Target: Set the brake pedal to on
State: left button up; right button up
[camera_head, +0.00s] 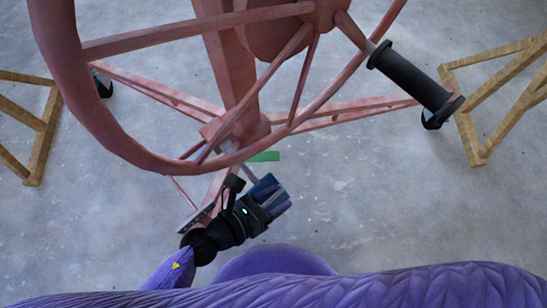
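The pink-red panel lift (230,75) fills the upper middle, with a large wheel (85,105) in front of its post. A small green piece (264,156) shows low by the post, just below the wheel rim; it may be the brake pedal, but I cannot tell its setting. A grey bar (249,172) runs down from the post toward my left gripper (274,193). My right gripper is out of view.
A black handle (415,78) sticks out from the wheel at upper right. Black casters (103,84) (436,118) stand on the lift's legs. Yellow wooden trestles stand at the left (40,125) and right (480,130). The grey floor (390,205) is clear at lower right.

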pick_arm(q)
jog(key=shift+w+a+r, duration=0.1)
jog(key=shift+a+r, duration=0.1)
jog(key=shift+a, duration=0.1)
jog(key=p+v, duration=0.2)
jog(key=v, duration=0.7)
jog(key=shift+s+p, duration=0.3)
jog(key=shift+p, duration=0.1)
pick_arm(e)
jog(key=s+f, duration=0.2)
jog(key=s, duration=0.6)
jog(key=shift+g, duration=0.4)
pick_arm(q)
jog(key=shift+a, duration=0.15)
